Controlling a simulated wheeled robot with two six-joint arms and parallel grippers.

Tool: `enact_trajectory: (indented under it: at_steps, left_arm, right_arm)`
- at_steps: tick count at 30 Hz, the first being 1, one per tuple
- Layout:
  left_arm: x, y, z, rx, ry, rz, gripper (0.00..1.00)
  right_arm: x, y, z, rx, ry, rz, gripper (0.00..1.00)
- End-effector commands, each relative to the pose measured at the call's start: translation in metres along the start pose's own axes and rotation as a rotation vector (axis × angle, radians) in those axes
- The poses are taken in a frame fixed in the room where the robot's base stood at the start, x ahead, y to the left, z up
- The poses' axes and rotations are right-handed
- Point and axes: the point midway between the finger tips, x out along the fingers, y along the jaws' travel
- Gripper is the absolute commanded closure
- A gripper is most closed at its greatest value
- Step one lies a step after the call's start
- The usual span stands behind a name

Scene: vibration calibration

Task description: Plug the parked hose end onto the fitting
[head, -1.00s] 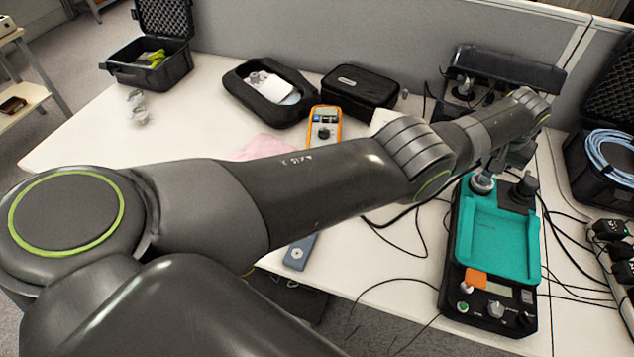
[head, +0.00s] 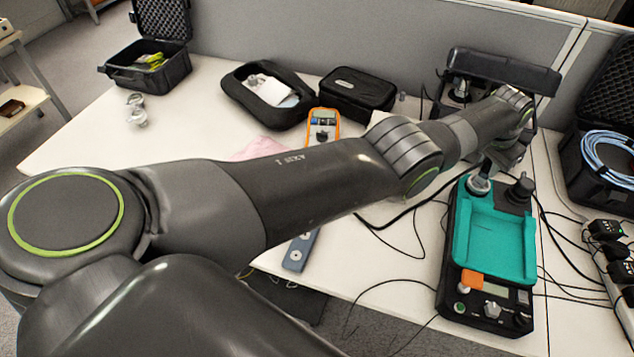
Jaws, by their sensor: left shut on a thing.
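A black unit with a teal tray (head: 495,237) stands at the right of the table. A silver round fitting (head: 479,185) and a black knob-like post (head: 521,189) stand at its back edge. My left arm reaches across the picture from the left. My left gripper (head: 503,158) points down just behind and above the back edge of the unit, close to the silver fitting. It is shut on the hose end, which is largely hidden by the gripper and wrist. A black hose or cable (head: 398,216) runs out from below the arm. My right gripper is not in view.
An orange multimeter (head: 323,126), an open black pouch (head: 268,96) and a closed black case (head: 357,94) lie behind my arm. A black device (head: 503,70) stands by the partition. A case with blue cable (head: 606,158) and black plugs (head: 606,230) are at right. Loose cables cross the table.

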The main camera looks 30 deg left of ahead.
Motion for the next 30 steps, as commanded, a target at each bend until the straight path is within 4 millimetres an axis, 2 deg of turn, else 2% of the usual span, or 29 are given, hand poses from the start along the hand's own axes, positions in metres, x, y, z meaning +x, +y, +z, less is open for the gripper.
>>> enact_trajectory:
  at_steps: [30]
  left_arm:
    - [0.003, -0.002, 0.002, 0.266, -0.005, 0.084, 1.00]
  right_arm:
    - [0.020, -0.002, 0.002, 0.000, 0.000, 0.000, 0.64]
